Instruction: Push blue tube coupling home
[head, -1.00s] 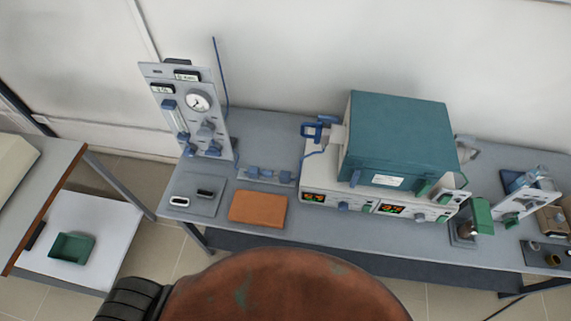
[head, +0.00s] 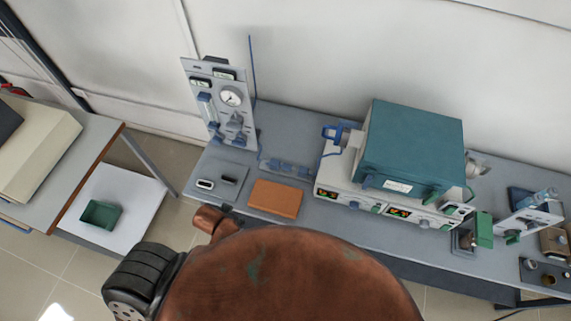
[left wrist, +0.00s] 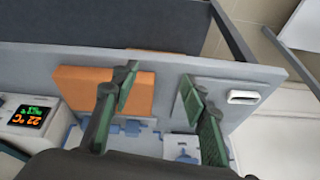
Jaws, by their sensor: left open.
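The blue tube coupling (head: 287,168) lies on the bench between the gauge panel and the furnace, behind the orange pad. Blue tubing runs from it to both sides. Whether its halves are fully joined is too small to tell. In the left wrist view, blue coupling parts (left wrist: 130,128) show beyond the orange pad, partly covered by a finger. My left gripper (left wrist: 160,80) is open and empty, its green-padded fingers spread over the bench's front part. In the head view only part of my left arm shows near the bench's front edge. My right gripper is not in view.
The orange pad (head: 274,198) lies in front of the coupling. A grey tray (head: 231,190) with small parts is left of it. The gauge panel (head: 217,105) stands behind at left. The teal furnace (head: 412,145) stands at right. A side table (head: 92,150) is at far left.

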